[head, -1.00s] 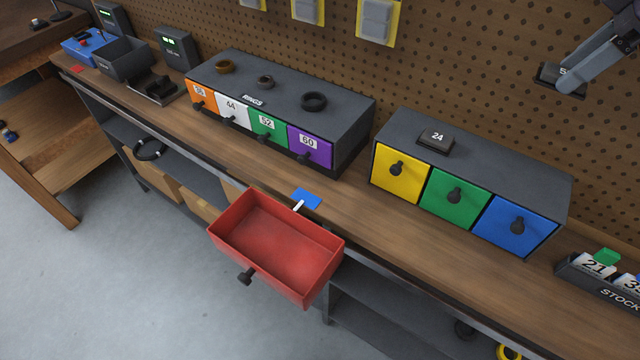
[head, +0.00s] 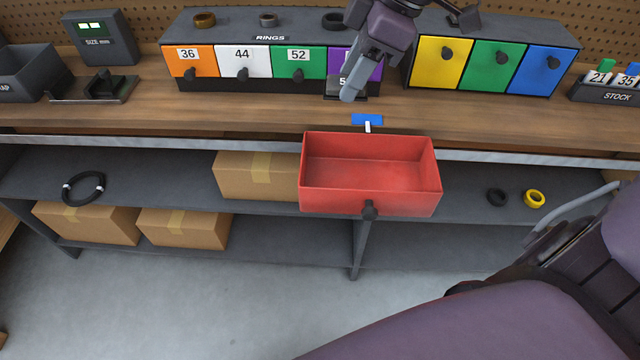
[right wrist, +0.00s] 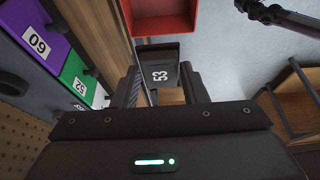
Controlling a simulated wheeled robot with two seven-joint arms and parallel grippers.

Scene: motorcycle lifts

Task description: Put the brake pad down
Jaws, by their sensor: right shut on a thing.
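My right gripper (head: 348,86) is shut on a dark brake pad (right wrist: 160,74), which sits between its two fingers in the right wrist view. A white number on the pad appears rotated there and is hard to read. In the head view the pad is low over the wooden bench top (head: 240,112), in front of the purple drawer (head: 372,62), and the finger partly hides it. I cannot tell whether it touches the wood. A blue patch (head: 360,119) with a white strip lies on the bench nearby. My left gripper is not clearly in view.
An empty red drawer (head: 370,202) stands pulled out below the bench edge. The rings cabinet (head: 290,22) stands behind the pad, with a cabinet of yellow, green and blue drawers (head: 497,66) to its right. A stock rack (head: 615,95) is far right.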

